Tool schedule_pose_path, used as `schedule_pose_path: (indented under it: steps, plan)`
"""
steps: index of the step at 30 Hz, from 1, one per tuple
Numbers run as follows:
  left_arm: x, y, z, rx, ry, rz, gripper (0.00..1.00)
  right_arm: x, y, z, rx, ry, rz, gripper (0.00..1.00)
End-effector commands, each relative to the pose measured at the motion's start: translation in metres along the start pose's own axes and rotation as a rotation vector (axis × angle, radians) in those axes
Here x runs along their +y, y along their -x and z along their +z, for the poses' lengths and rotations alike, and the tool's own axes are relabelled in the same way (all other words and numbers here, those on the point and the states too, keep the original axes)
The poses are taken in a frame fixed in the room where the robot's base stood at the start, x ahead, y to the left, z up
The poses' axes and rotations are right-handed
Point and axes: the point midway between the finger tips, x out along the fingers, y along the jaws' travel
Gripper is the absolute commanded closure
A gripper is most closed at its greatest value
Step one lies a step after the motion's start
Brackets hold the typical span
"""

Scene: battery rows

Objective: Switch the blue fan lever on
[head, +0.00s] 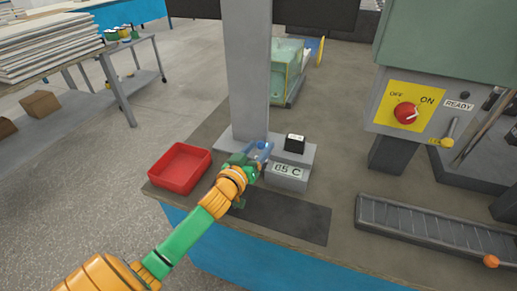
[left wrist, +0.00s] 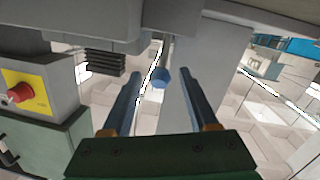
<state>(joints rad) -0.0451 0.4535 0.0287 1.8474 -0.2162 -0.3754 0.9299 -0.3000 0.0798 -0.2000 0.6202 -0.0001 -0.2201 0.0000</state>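The blue fan lever shows in the left wrist view as a round blue knob (left wrist: 160,79) on a thin stem, in front of a grey column. My left gripper (left wrist: 158,74) is open, with one finger on each side of the knob. I see no clear contact between fingers and knob. In the head view my left gripper (head: 262,150) is at the grey box at the column's foot, beside the 65 C display (head: 288,170). There the gripper largely hides the lever, and its position cannot be read. My right gripper is not in view.
A red tray (head: 180,167) stands left of my gripper, near the bench's front edge. A grey column (head: 246,70) rises behind it. At right is a panel with a red OFF/ON knob (head: 405,113) and a yellow lever (head: 449,132). A roller track (head: 430,228) lies front right.

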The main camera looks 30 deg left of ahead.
Motion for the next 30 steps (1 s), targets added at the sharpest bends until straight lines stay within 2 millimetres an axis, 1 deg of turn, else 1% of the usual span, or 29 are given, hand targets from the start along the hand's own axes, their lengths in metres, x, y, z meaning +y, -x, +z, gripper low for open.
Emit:
schedule_pose_path:
  steps: [8, 10, 13, 18, 21, 24, 30]
  plan:
    - [0.000, 0.000, 0.001, -0.003, 0.001, -0.001, 0.36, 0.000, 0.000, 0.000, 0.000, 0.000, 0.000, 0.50]
    - [0.000, 0.004, 0.002, -0.004, 0.001, 0.000, 0.36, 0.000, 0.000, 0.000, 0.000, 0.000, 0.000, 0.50]
    - [0.000, 0.019, 0.002, -0.005, 0.002, 0.000, 0.36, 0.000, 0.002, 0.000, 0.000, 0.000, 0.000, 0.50]
    - [0.000, 0.052, 0.002, -0.005, 0.002, -0.001, 0.36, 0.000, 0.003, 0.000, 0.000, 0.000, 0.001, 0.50]
    - [0.000, 0.065, 0.002, -0.004, 0.002, -0.001, 0.36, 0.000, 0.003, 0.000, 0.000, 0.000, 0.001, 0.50]
    - [0.000, 0.071, 0.001, -0.003, 0.001, 0.000, 0.36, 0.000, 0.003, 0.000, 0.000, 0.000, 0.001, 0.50]
    - [0.000, 0.071, 0.001, -0.002, 0.001, 0.000, 0.36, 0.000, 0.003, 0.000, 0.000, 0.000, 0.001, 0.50]
